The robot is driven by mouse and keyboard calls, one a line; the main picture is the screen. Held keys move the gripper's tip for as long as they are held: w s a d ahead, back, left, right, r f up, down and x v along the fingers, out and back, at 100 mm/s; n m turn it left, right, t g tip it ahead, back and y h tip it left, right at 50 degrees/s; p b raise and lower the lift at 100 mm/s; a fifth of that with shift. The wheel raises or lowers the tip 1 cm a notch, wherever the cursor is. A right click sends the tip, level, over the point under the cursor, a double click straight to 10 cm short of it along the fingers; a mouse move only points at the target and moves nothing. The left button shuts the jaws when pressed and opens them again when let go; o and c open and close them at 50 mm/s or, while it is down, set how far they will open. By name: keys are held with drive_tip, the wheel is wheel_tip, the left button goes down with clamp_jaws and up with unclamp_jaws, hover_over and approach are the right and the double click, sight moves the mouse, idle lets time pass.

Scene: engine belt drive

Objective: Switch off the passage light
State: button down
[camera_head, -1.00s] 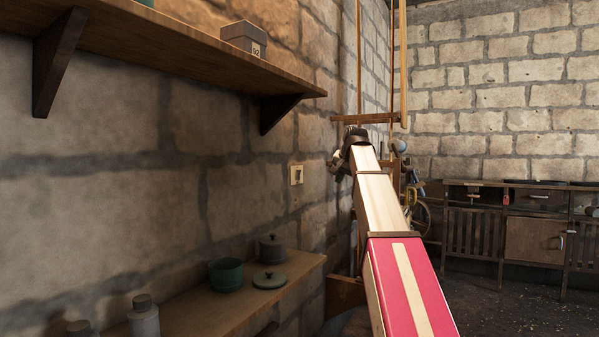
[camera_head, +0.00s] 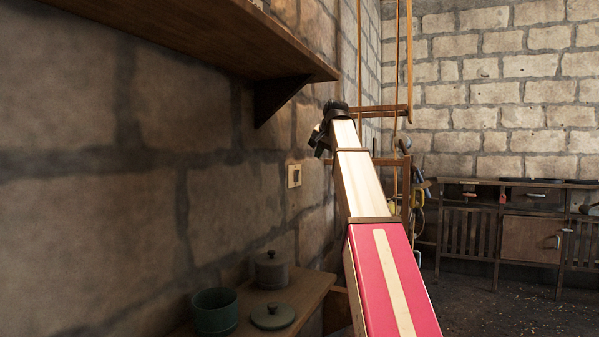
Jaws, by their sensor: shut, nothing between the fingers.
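The light switch (camera_head: 294,175) is a small pale square plate with a darker middle, set on the stone wall at the left. Its rocker position is too small to tell. My gripper (camera_head: 319,142) is at the far end of my arm, a dark shape near the wall, above and to the right of the switch in the picture. It is shut and empty, and appears apart from the switch. The passage light itself is not clearly in view.
A wooden shelf (camera_head: 190,35) with a bracket (camera_head: 275,98) juts out above the switch. A lower shelf (camera_head: 312,290) holds a green pot (camera_head: 214,311), a lid (camera_head: 272,316) and a grey lidded pot (camera_head: 271,270). A workbench (camera_head: 520,225) stands at the back right.

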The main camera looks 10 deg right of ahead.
approach(298, 177)
drive_tip(key=shift+d+x, duration=0.15)
drive_tip(key=shift+x, duration=1.3)
drive_tip(key=shift+d+x, duration=0.15)
drive_tip(key=shift+x, duration=1.3)
drive_tip(key=shift+s+f, duration=0.1)
drive_tip(key=shift+f, duration=0.05)
drive_tip(key=shift+w+a, duration=0.3)
drive_tip(key=shift+a, duration=0.1)
drive_tip(key=shift+s+d, duration=0.1)
drive_tip(key=shift+r, duration=0.2)
